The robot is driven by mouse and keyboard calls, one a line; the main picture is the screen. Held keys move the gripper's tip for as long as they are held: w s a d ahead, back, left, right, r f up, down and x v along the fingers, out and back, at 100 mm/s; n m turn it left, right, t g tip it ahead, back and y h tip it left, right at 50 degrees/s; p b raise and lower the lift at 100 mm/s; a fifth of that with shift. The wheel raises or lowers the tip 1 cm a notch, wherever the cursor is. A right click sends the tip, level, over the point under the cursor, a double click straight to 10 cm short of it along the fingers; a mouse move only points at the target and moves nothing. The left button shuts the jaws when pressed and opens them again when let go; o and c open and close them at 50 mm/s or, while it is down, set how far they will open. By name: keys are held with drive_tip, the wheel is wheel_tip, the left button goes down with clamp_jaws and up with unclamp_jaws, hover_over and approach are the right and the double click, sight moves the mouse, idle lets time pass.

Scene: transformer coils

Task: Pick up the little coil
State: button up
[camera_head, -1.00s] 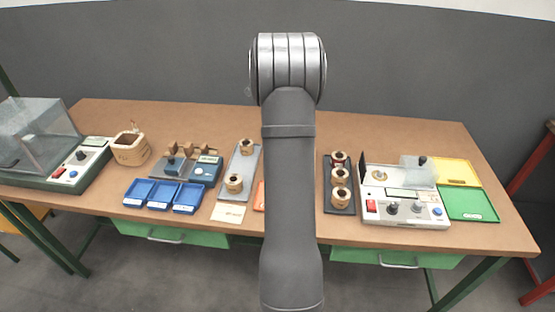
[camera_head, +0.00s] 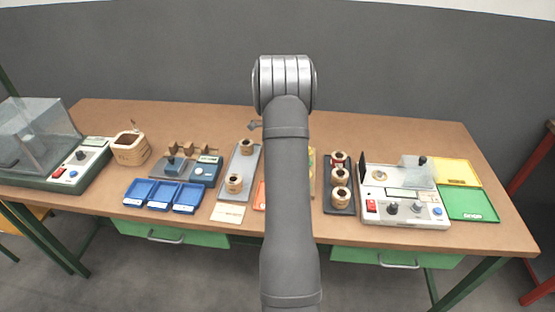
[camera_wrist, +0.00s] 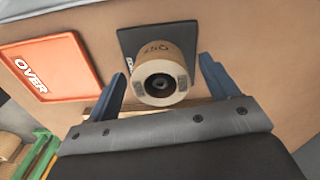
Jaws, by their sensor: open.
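A round tan coil (camera_wrist: 160,80) with a dark central hole and dark markings sits on a black pad (camera_wrist: 128,42) in the wrist view. My gripper (camera_wrist: 163,68) is open, with its two blue-grey fingers apart on the left and right of the coil in the picture. I cannot tell if they touch it. In the head view my arm appears to hide this coil. Other coils show there: two on the grey tray, one at the back (camera_head: 246,146) and one in front (camera_head: 234,183), and three on the dark tray (camera_head: 339,175).
An orange tray (camera_wrist: 50,68) marked OVER lies left of the coil. The head view shows blue bins (camera_head: 172,195), a grey tray (camera_head: 245,165), a white instrument (camera_head: 405,208), and yellow and green trays (camera_head: 470,204) at the right. Bare tabletop lies along the back.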

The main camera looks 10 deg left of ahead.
drive_tip(key=shift+f, duration=0.1)
drive_tip(key=c, duration=1.2)
drive_tip(key=shift+c, duration=0.2)
